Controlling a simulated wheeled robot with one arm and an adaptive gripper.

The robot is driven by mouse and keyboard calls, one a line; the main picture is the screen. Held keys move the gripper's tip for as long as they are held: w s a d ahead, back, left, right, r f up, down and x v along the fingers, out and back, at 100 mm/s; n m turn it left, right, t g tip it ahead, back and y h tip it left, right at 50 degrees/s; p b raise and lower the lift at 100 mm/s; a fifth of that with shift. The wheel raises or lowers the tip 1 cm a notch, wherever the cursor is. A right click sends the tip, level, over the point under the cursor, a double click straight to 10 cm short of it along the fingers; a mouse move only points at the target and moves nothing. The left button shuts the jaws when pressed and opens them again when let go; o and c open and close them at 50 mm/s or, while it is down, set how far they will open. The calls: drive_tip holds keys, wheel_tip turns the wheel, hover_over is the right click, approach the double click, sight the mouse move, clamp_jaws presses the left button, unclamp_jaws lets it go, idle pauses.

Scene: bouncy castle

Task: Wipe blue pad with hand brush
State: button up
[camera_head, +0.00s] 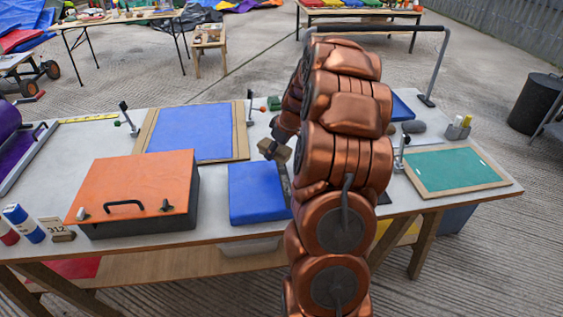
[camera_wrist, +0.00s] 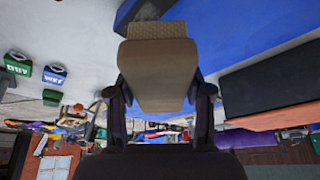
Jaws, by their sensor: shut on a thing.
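The blue pad (camera_head: 255,193) is a thick flat block lying near the table's front edge, just left of my arm in the head view. My gripper (camera_head: 272,150) is beside the pad's far right corner in that view and appears above the table. In the wrist view my gripper (camera_wrist: 161,95) is shut on the tan-brown hand brush (camera_wrist: 160,75), with one finger on each side. A broad blue surface (camera_wrist: 245,35) shows beyond the brush, probably the pad. I cannot tell whether the brush touches it. My arm hides part of the table right of the pad.
A dark box with an orange lid (camera_head: 135,185) stands left of the pad. A blue panel on a wooden board (camera_head: 190,130) lies behind, with clamp posts beside it. A green panel (camera_head: 445,168) lies at the right. Bottles (camera_head: 22,222) stand at the front left.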

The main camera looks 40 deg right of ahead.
drive_tip(key=shift+r, duration=1.5)
